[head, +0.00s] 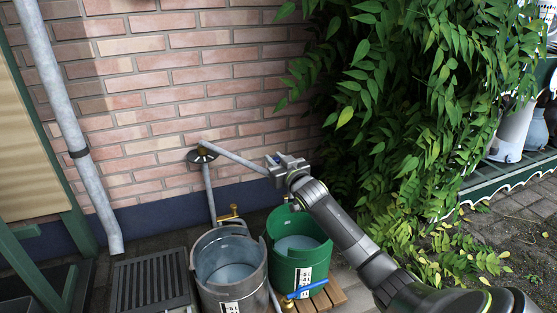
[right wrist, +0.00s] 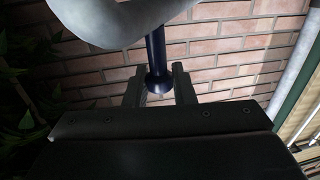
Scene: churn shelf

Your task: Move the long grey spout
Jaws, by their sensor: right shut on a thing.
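The long grey spout (head: 235,158) runs from a round dark fitting (head: 202,155) at the brick wall out to the right. Its far end is at my right gripper (head: 284,165), above the back of the green bucket. In the right wrist view a dark blue peg (right wrist: 157,65) hangs below a pale grey curved surface (right wrist: 120,18). The peg's flared lower end lies between the fingers of my right gripper (right wrist: 156,88), which is shut on it. I cannot tell exactly where the fingers touch. My left gripper is out of view.
A grey metal bucket (head: 202,285) and a green bucket (head: 275,255) stand side by side below, with taps. A grey downpipe (head: 63,100) and drain grate (head: 132,284) are at left. Dense leaves (head: 400,110) hang close at right.

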